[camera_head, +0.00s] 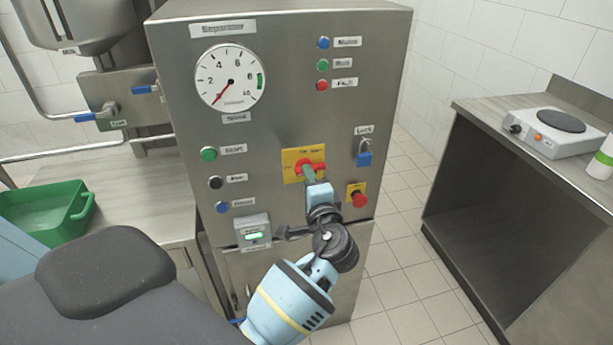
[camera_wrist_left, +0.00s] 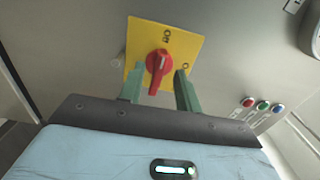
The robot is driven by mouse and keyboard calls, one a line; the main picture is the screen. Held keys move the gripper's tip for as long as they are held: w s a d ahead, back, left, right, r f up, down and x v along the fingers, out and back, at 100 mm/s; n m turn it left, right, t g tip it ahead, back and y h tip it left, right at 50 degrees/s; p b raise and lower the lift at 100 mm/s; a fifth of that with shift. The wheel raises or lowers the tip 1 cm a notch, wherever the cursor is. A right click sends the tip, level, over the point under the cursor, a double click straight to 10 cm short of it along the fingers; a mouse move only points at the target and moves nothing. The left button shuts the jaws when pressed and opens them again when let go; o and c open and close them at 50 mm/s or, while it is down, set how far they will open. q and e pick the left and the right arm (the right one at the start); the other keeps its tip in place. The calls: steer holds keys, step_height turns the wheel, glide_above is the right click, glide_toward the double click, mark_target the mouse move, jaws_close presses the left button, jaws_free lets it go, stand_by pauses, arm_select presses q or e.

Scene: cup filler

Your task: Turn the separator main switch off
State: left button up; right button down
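The separator main switch is a red knob (camera_head: 311,165) on a yellow plate (camera_head: 290,160), on the front of the grey steel cabinet (camera_head: 270,105). My left gripper (camera_head: 309,177) is right in front of the knob and partly covers it. In the left wrist view, its two green fingers (camera_wrist_left: 160,86) stand apart, one on each side of the red knob (camera_wrist_left: 158,63), with gaps visible. The knob's handle, with a white mark, points down between the fingers. "ON" is printed on the plate (camera_wrist_left: 183,45) above it. My right gripper is out of view.
A red stop button (camera_head: 359,199) and a blue padlock (camera_head: 364,158) are close on the right. A speed gauge (camera_head: 230,77) is above, and push buttons (camera_head: 215,183) are to the left. A counter with a hotplate (camera_head: 558,122) stands right, with clear floor between.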

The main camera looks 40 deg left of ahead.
arm_select(q)
steer(key=v, duration=0.5)
steer(key=shift+s+d+b, duration=0.2)
steer(key=shift+b, duration=0.1)
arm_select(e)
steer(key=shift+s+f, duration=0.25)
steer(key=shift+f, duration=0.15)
arm_select(q)
steer(key=shift+f, duration=0.15)
